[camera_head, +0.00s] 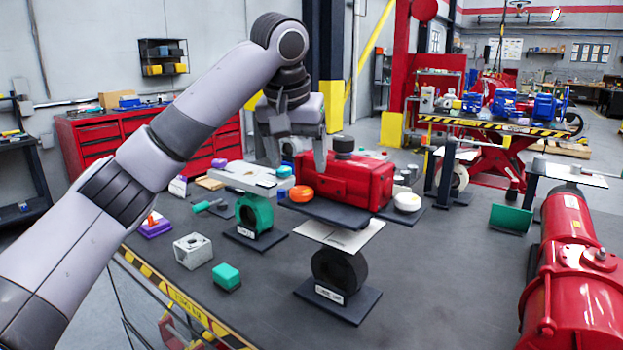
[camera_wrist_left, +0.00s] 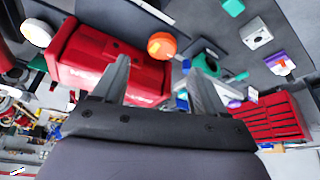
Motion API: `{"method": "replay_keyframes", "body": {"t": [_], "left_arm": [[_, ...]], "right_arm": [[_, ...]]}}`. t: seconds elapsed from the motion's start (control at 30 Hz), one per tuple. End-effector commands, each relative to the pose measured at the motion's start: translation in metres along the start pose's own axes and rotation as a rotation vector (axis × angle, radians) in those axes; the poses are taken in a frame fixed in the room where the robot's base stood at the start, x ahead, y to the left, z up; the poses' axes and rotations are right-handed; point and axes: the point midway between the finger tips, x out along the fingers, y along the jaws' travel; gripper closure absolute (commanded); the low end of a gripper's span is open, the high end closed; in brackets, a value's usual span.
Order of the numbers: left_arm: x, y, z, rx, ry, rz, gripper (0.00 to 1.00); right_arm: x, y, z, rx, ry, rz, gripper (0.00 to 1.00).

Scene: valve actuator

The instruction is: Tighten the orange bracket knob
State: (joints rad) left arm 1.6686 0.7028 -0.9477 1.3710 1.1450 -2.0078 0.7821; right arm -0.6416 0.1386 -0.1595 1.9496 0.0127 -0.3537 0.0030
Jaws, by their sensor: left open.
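The orange bracket knob (camera_head: 301,193) is a round cap at the left end of the red valve actuator (camera_head: 345,180), above the dark plate. In the left wrist view the orange knob (camera_wrist_left: 162,45) shows just beyond the fingertips, roughly between them, with the red actuator (camera_wrist_left: 105,65) on the left. My left gripper (camera_head: 297,162) points down over the table, behind and above the knob in the head view. In the left wrist view my left gripper (camera_wrist_left: 161,62) has its fingers spread and nothing between them. The knob's underside is hidden. My right gripper is not in view.
A teal ring bracket (camera_head: 254,215) and a black ring stand (camera_head: 340,272) stand on the dark table (camera_head: 430,270). A grey block (camera_head: 193,250), a green block (camera_head: 226,276) and a white round cap (camera_head: 407,201) are nearby. A large red cylinder (camera_head: 570,240) stands at right.

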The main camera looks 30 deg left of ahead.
Motion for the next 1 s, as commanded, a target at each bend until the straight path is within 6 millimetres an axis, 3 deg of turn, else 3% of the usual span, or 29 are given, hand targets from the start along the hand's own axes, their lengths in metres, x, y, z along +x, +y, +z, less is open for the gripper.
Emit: {"method": "replay_keyframes", "body": {"t": [0.13, 0.53, 0.9, 0.93, 1.0], "left_arm": [[0.006, -0.002, -0.001, -0.01, -0.002, 0.0, 0.28], [0.06, -0.002, -0.001, -0.009, -0.001, -0.001, 0.28], [0.068, -0.002, -0.001, -0.008, 0.001, 0.0, 0.28], [0.068, -0.002, -0.001, -0.008, 0.001, 0.0, 0.34], [0.068, -0.002, -0.001, -0.008, 0.001, 0.001, 0.57]], "right_arm": [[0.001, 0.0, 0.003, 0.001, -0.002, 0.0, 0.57], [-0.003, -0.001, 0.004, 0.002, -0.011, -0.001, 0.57], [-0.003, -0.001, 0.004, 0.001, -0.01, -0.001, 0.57], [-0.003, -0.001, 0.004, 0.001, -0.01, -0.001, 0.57], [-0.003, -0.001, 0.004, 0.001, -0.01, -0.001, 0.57]]}}
